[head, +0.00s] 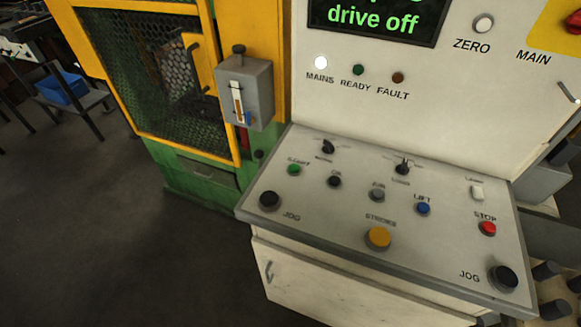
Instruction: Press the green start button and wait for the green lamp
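A small green button (294,169) sits at the left of the sloping control panel (330,235), under a blurred label that I cannot read with certainty. Nothing touches it. The green lamp marked READY (358,70) on the upright panel looks dark. Beside it, the white MAINS lamp (320,62) is lit and the FAULT lamp (398,77) looks dark. The display (375,20) above reads "drive off" in green; its upper part is cut off. Neither of my grippers is in view.
The panel also carries black JOG buttons (270,200) (503,277), a yellow button (378,237), a blue LIFT button (423,208), a red STOP button (487,228) and rotary switches (403,166). A yellow-framed mesh guard (160,75) with a grey box (244,92) stands left. The floor there is clear.

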